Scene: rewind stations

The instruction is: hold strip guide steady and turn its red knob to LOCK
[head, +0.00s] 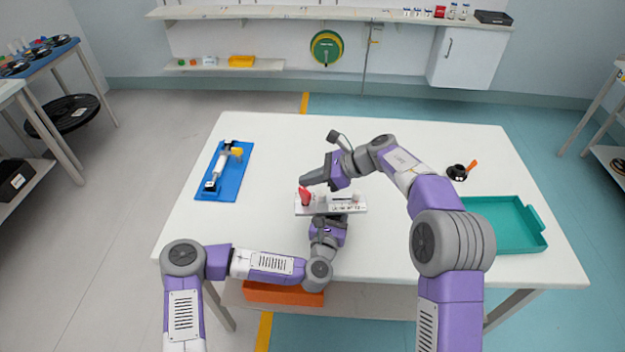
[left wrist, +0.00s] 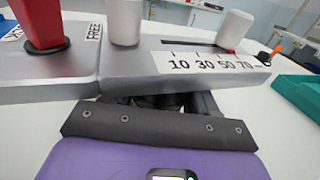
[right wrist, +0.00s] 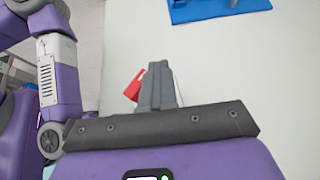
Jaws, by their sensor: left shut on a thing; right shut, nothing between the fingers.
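The strip guide (head: 345,209) is a pale grey bar in the middle of the white table, with white posts and a 10-to-70 scale; it also shows close up in the left wrist view (left wrist: 140,80). Its red knob (head: 304,196) stands at the left end, near the word FREE in the left wrist view (left wrist: 42,22). My left gripper (head: 327,218) is shut on the guide's near side. My right gripper (head: 305,182) is shut and empty just above the red knob. In the right wrist view the knob (right wrist: 133,87) is partly hidden behind the fingers; contact cannot be told.
A blue board (head: 232,182) with a grey and yellow device lies at the left of the table. A teal tray (head: 500,247) and a black roll with an orange piece (head: 457,172) are at the right. An orange bin (head: 283,294) sits below the front edge.

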